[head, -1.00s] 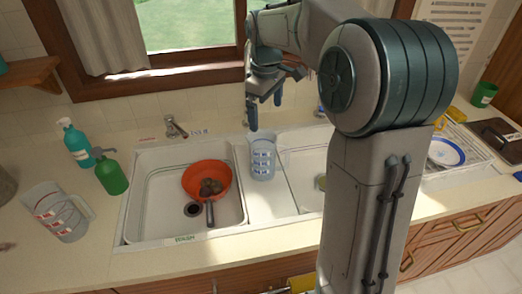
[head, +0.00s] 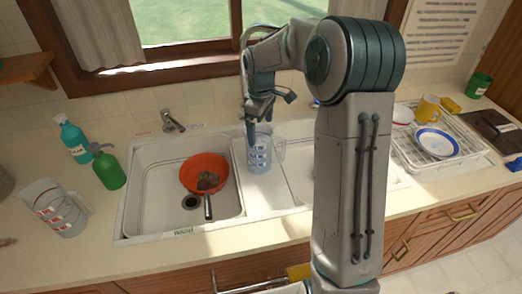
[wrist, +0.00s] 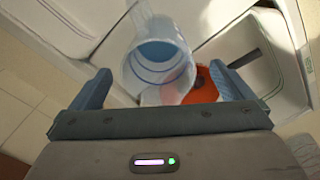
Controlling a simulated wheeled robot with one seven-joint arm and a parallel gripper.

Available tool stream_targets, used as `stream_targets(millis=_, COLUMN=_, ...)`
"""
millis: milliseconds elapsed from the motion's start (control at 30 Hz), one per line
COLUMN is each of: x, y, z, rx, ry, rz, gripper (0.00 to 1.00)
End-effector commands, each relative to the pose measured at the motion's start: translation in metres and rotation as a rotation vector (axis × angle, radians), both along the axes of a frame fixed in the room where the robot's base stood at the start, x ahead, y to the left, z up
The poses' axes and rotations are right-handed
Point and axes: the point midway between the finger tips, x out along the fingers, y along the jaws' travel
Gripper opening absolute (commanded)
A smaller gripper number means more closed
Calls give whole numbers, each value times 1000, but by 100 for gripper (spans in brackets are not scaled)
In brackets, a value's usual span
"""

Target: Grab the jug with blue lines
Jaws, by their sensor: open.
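The clear jug with blue lines (head: 259,157) stands upright on the divider between the two sink basins, its handle on the right side. In the wrist view the jug (wrist: 157,68) is seen from above, with blue rings on its wall and its handle pointing up in the picture. My gripper (head: 257,122) is above the jug, close to its rim. In the wrist view the fingers of my gripper (wrist: 162,88) are spread wide, and the jug shows between and just beyond them with nothing held. Whether a finger touches the rim I cannot tell.
A similar jug with red lines (head: 57,208) stands at the counter's left. The left basin holds a red bowl (head: 203,174). A green soap bottle (head: 107,168) and a teal spray bottle (head: 74,139) stand left of the sink. A dish rack (head: 440,155) is at right.

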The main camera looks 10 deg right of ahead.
Motion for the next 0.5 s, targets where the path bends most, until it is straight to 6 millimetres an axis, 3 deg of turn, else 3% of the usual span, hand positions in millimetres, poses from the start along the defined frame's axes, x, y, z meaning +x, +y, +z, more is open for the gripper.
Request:
stream_targets(millis=233, x=3, y=1, z=-34, rx=0, ry=4, rz=1, gripper=100)
stream_targets(millis=500, x=4, y=1, z=-41, rx=-1, ry=1, rz=0, gripper=100)
